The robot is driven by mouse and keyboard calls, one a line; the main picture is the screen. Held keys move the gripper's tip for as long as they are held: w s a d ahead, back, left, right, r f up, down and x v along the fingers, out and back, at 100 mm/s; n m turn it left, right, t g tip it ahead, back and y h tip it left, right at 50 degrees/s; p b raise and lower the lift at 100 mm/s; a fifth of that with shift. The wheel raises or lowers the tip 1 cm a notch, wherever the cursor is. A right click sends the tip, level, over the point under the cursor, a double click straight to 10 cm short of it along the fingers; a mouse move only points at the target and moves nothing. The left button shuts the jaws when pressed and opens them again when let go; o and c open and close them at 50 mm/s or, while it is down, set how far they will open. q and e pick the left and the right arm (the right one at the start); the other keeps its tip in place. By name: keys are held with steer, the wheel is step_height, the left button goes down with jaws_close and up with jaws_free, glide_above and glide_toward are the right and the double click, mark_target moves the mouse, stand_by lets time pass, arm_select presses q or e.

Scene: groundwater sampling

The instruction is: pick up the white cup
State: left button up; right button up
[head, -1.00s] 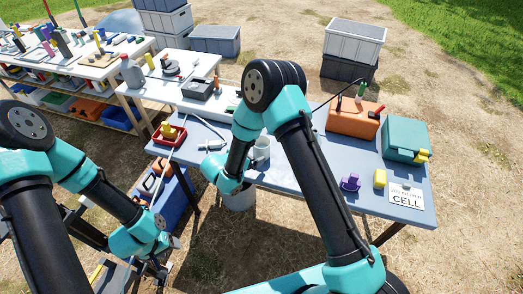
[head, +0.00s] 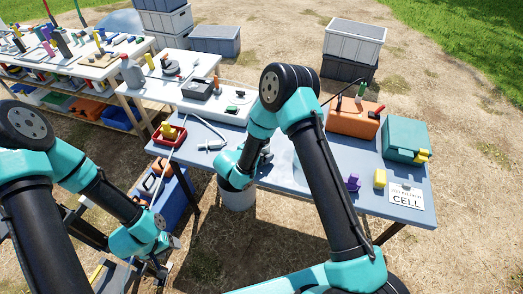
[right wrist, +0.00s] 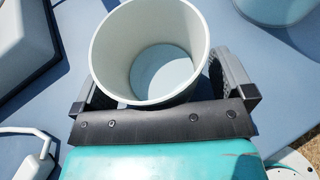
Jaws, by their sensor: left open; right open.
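The white cup (right wrist: 150,60) is open-topped and upright in the right wrist view, with its rim toward the camera. My right gripper (right wrist: 155,85) is open, with one dark finger on each side of the cup; I cannot tell whether they touch it. In the head view my right gripper (head: 263,157) is low over the front of the blue-grey table (head: 335,190), and my arm and gripper hide most or all of the cup. My left gripper (head: 165,250) is open and empty, low at the left, away from the table.
An orange case (head: 353,118), a teal box (head: 404,141), a purple piece (head: 353,182), a yellow block (head: 380,178) and a CELL card (head: 405,196) are on the table's right. A red tray (head: 169,134) is at its left.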

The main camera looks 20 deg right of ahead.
stand_by(0.3)
steer(key=c, duration=1.1)
